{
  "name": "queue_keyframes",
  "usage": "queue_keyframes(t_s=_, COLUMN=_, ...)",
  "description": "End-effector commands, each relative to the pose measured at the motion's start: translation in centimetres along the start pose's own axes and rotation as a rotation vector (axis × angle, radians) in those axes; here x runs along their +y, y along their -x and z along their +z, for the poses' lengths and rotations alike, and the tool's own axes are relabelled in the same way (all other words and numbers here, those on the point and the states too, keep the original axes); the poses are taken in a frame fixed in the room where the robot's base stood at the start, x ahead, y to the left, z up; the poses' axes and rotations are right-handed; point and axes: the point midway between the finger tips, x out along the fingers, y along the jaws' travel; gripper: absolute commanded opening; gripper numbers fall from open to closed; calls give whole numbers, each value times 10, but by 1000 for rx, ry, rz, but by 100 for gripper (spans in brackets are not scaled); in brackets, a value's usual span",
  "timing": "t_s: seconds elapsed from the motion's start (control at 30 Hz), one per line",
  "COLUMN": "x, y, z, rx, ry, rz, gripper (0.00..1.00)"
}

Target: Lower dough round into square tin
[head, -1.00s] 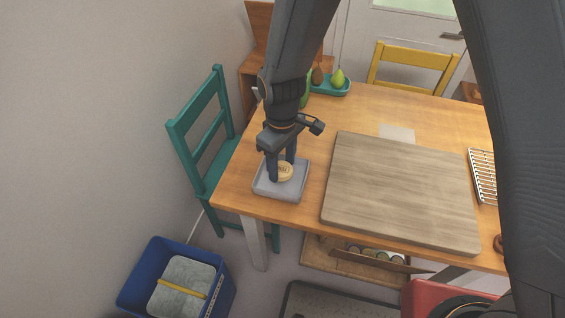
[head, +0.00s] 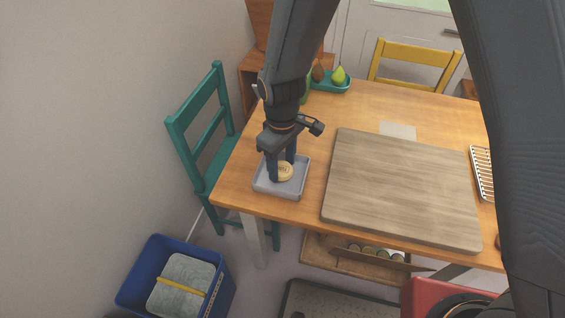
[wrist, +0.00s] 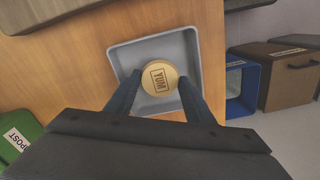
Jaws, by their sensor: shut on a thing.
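The dough round (head: 284,172) is a pale tan disc between the fingers of my gripper (head: 282,172). In the wrist view the dough round (wrist: 160,78) shows a dark "YUM" mark on its top, and my gripper (wrist: 160,92) has one finger at each side of it. The square tin (head: 265,190) is a shallow grey tray at the table's near left corner. In the wrist view the tin (wrist: 124,57) surrounds the dough round on the visible sides. The dough round is within the tin's outline; whether it touches the floor of the tin I cannot tell.
A large wooden board (head: 400,190) lies right of the tin on the table (head: 240,185). A teal chair (head: 200,120) stands at the left. A green tray of pears (head: 330,85) is at the back. A blue bin (head: 150,270) stands on the floor.

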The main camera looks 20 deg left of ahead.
Motion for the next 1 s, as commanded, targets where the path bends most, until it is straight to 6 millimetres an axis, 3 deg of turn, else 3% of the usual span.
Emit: queue_keyframes(t_s=1.0, x=0, y=-14, z=0, rx=-1, ry=0, rz=0, gripper=27)
